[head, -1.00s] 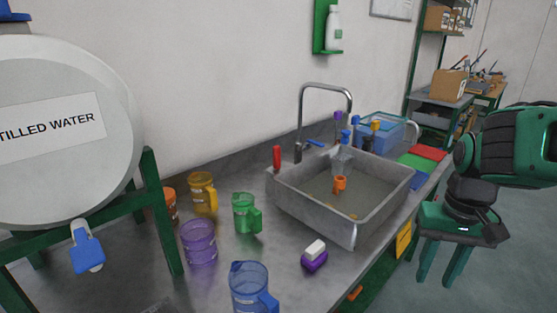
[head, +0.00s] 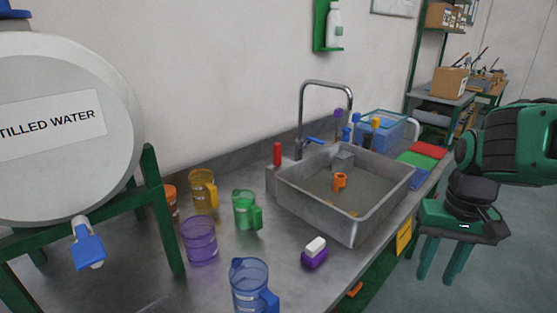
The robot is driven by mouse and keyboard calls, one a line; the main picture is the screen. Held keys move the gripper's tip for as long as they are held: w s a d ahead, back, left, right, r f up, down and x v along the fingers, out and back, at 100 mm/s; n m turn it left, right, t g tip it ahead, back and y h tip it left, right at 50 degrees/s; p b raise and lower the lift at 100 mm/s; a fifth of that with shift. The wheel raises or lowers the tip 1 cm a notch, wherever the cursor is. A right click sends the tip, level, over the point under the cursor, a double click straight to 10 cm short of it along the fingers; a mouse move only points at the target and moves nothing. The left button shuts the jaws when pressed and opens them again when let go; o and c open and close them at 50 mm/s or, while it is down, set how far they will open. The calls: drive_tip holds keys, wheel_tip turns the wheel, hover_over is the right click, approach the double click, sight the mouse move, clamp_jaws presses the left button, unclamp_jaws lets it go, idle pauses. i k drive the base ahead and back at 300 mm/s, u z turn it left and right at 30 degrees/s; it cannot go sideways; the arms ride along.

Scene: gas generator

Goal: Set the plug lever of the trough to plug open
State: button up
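The trough is a grey metal basin (head: 318,215) set in the bench below a curved tap (head: 327,86). A red upright handle (head: 277,154) stands at its back left corner, and it may be the plug lever; its setting cannot be read. A small orange piece (head: 340,182) sits inside the basin. My gripper (head: 437,283) hangs at the right, off the bench, fingers pointing down, apart and empty. It is well away from the basin.
Blue (head: 250,287), green (head: 245,210), purple (head: 199,240) and yellow (head: 202,190) jugs stand left of the basin. A purple-and-white block (head: 314,253) lies in front. A distilled water tank (head: 60,130) fills the left. Coloured mats (head: 428,150) lie behind right.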

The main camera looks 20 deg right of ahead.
sight(277, 146)
drive_tip(key=u, duration=1.8)
drive_tip(key=k, duration=1)
drive_tip(key=z, duration=1.45)
drive_tip(key=i, duration=1)
drive_tip(key=u, duration=0.05)
